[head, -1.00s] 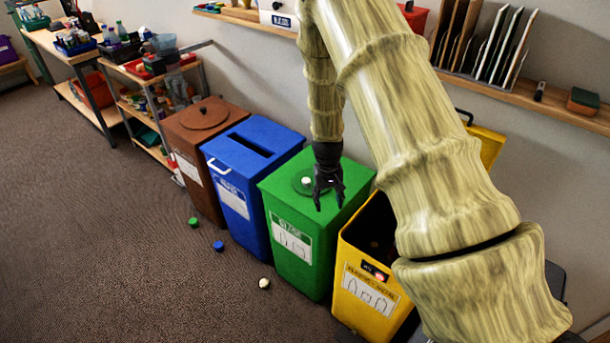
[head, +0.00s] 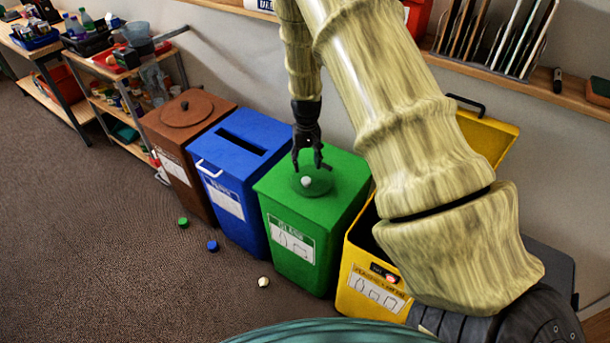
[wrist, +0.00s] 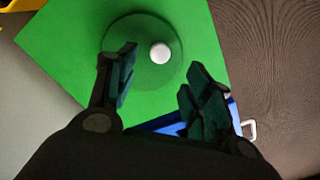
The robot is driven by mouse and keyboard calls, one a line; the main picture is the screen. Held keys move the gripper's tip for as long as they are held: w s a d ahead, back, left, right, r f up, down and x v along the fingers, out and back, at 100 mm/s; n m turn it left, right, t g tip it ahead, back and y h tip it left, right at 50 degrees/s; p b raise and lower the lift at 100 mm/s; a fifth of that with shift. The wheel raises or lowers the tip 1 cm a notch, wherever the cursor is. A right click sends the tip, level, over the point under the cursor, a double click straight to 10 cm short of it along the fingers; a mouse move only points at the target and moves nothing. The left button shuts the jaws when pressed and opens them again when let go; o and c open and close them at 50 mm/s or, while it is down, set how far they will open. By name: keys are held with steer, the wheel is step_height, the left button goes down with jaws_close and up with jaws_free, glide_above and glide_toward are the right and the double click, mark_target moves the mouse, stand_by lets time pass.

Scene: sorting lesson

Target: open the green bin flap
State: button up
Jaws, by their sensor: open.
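The green bin (head: 292,215) stands between the blue and yellow bins, with a white label on its front. Its round dark-green flap (head: 319,187) lies flat in the top, with a white knob (head: 306,181) on it. My gripper (head: 310,164) is open and empty above the top, just behind the knob in the head view. In the wrist view the flap (wrist: 138,72) and knob (wrist: 159,53) lie beyond and between my spread fingers (wrist: 160,82). I see no contact with the knob.
The blue bin (head: 233,165) with a slot and the brown bin (head: 170,150) stand to the left. The yellow bin (head: 365,265) has its lid (head: 487,138) raised. Small green, blue and pale pieces lie on the floor in front. A wall shelf (head: 575,108) runs behind.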

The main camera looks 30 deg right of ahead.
mark_target(306, 179)
steer(key=shift+f+p, duration=0.75)
steer(key=shift+f, duration=3.35)
steer(key=shift+w, duration=0.1)
jaws_close()
